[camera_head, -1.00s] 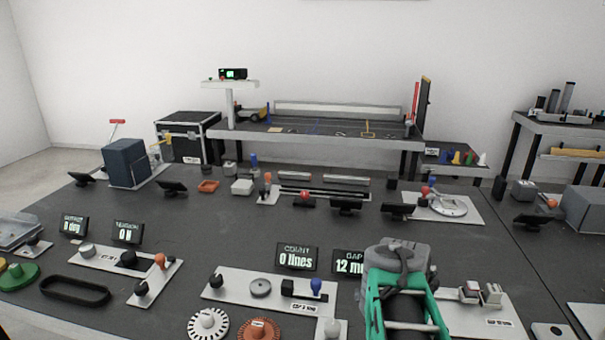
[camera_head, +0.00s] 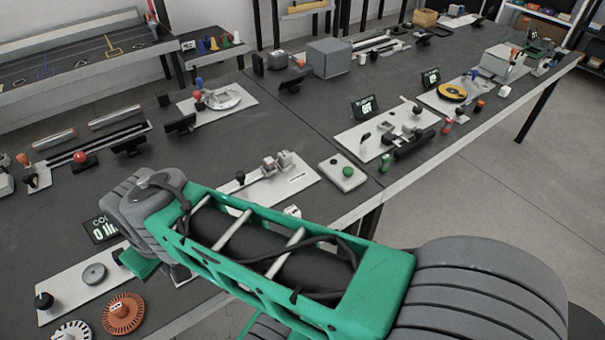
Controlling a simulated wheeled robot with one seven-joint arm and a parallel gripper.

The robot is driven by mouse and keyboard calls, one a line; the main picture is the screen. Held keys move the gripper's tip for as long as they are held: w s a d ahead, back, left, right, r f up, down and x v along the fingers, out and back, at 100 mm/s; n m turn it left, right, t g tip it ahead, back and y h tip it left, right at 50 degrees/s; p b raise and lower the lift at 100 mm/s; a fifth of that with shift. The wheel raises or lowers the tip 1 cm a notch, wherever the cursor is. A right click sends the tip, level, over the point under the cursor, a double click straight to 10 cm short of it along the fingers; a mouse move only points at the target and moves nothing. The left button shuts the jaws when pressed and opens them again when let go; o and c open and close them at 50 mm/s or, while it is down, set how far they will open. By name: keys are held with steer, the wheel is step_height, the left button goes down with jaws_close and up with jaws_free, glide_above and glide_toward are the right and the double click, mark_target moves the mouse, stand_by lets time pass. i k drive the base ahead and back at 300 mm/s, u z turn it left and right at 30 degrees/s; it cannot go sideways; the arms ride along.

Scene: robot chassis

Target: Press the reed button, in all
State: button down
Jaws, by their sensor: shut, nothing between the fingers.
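A pale square box with a green button (camera_head: 348,171) on top stands near the table's front edge, right of centre. No label reading "reed" is legible, so I cannot tell whether this is the named button. Left of it lies a white plate (camera_head: 295,178) with small pale blocks (camera_head: 277,162) and a dark knob (camera_head: 240,177). My green and grey arm crosses the lower middle of the picture and covers part of the table beside that plate. My gripper is not visible; the arm's far end is hidden behind its own links.
A small green knob (camera_head: 385,162) stands close by. Orange (camera_head: 123,313) and white toothed discs (camera_head: 73,332) lie at lower left. Open floor (camera_head: 500,200) is beyond the table edge.

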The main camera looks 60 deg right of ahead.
mark_target(348, 171)
steer(key=z, duration=1.05)
steer(key=k, duration=0.1)
steer(key=z, duration=1.2)
